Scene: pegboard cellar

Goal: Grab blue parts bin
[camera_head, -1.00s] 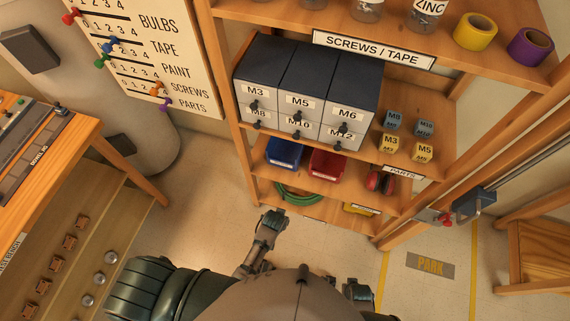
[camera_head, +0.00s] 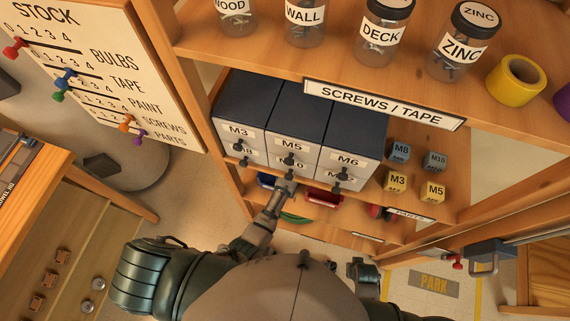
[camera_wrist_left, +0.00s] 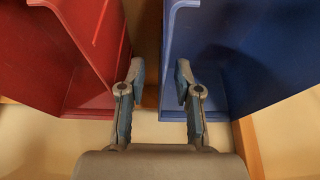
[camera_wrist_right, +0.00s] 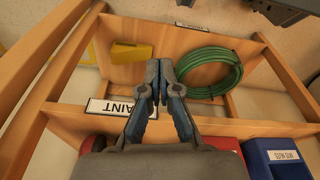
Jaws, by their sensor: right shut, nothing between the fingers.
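The blue parts bin (camera_head: 266,181) sits on the shelf below the drawer cabinet, partly hidden by the drawers. The red bin (camera_head: 323,198) is right of it. My left gripper (camera_head: 287,185) reaches up to the bins. In the left wrist view the left gripper (camera_wrist_left: 160,72) is open, with the side wall of the blue bin (camera_wrist_left: 245,55) seen between its fingers and the red bin (camera_wrist_left: 70,50) at left. Contact cannot be told. In the right wrist view my right gripper (camera_wrist_right: 159,80) is shut and empty; the blue bin (camera_wrist_right: 275,160) shows at lower right.
The drawer cabinet (camera_head: 294,125) stands just above the bins. Small labelled boxes (camera_head: 396,182) stand right of the drawers. A wooden bench (camera_head: 50,200) is at left.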

